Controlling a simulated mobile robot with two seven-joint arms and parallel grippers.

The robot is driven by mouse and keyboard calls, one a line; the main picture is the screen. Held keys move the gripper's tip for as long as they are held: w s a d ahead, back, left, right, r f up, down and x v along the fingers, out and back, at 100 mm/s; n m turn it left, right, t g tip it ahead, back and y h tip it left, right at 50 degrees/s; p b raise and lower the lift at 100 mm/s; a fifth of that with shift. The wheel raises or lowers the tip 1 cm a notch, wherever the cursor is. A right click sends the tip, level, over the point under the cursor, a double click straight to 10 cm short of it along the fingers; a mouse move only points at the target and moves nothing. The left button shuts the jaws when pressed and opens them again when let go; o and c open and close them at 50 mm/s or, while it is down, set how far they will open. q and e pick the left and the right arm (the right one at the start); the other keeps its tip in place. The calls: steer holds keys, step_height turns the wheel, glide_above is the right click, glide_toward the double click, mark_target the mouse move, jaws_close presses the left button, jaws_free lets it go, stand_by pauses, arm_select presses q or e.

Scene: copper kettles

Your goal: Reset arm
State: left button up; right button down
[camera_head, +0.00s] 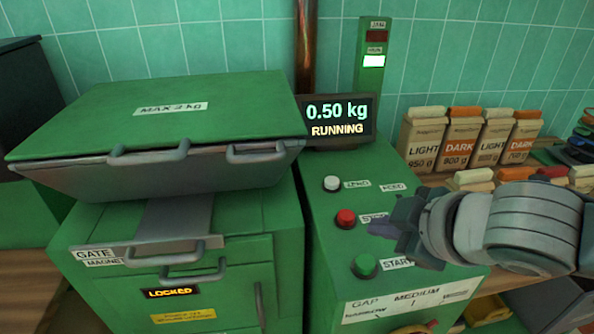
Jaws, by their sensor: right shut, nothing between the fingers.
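My right gripper (378,229) comes in from the right on a grey, ringed arm and points left. Its dark fingers are shut with nothing between them. They are over the green machine's control panel (330,232), just right of the red button (346,218) and above and right of the green START button (364,266). The fingers appear apart from both buttons, though the height gap is hard to judge. The arm hides part of the panel's right side. My left gripper is not in view.
The display (339,121) reads 0.50 kg RUNNING; a lamp (374,61) glows green-white behind it. The hopper lid (160,115), marked MAX 3 kg, is closed at left. A label (172,292) reads LOCKED. LIGHT and DARK bags (422,140) stand behind my right arm.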

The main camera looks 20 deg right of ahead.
steer(key=shift+a, duration=0.1)
stand_by(0.4)
steer(key=s+a+r+m+g, duration=0.2)
steer(key=s+a+m+g, duration=0.1)
steer(key=s, duration=0.7)
steer(key=s+a+r+m+g, duration=0.2)
steer(key=s+a+m, duration=0.2)
steer(key=s, duration=0.5)
step_height(320, 180, up, 32)
steer(key=p, duration=3.2)
steer(key=shift+s+d+g+y, duration=0.3)
steer(key=shift+s+d, duration=0.05)
